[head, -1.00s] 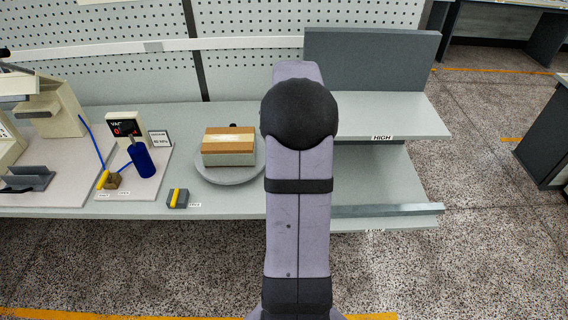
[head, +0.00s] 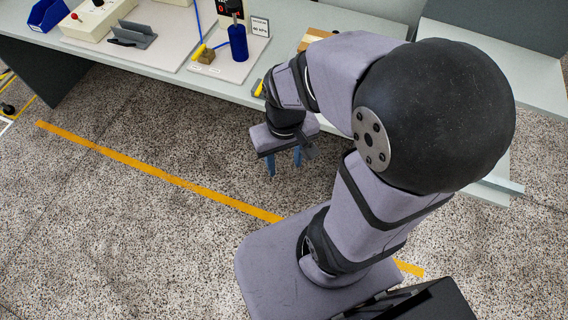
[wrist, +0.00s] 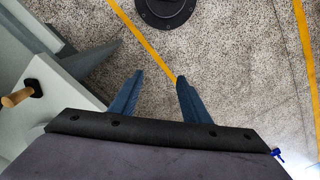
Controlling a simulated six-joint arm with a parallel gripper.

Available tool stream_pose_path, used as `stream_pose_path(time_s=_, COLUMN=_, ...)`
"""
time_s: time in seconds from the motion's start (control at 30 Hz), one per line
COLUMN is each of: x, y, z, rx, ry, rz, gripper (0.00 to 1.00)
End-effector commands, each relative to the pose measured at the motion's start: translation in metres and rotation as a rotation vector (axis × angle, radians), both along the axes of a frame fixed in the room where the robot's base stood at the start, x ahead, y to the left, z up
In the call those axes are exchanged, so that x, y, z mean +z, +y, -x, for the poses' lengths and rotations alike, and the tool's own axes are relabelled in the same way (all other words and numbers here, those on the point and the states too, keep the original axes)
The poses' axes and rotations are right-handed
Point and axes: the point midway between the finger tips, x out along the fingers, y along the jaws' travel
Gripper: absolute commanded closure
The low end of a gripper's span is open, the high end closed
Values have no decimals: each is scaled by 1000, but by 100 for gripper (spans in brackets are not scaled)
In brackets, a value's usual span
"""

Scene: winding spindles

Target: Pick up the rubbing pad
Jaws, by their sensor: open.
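I cannot make out the block in the wrist view.
The bench (head: 200,75) holds a blue cylinder (head: 238,43) on a board and a grey bracket (head: 138,35). A tan handle (wrist: 17,97) shows in the wrist view. The floor in front is clear.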

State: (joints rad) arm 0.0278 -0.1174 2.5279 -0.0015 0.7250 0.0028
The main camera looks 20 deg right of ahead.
Motion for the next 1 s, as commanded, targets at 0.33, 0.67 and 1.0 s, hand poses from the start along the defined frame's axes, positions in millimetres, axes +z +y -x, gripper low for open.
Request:
stream_pose_path(time_s=0.33, x=-3, y=7, z=10, rx=28, ry=6, rz=0, gripper=57)
stream_pose_path(time_s=0.67, x=-3, y=6, z=10, rx=27, ry=6, rz=0, gripper=54)
stream_pose_path(time_s=1.0, x=2, y=-14, z=13, rx=-66, ry=18, rz=-1, gripper=54)
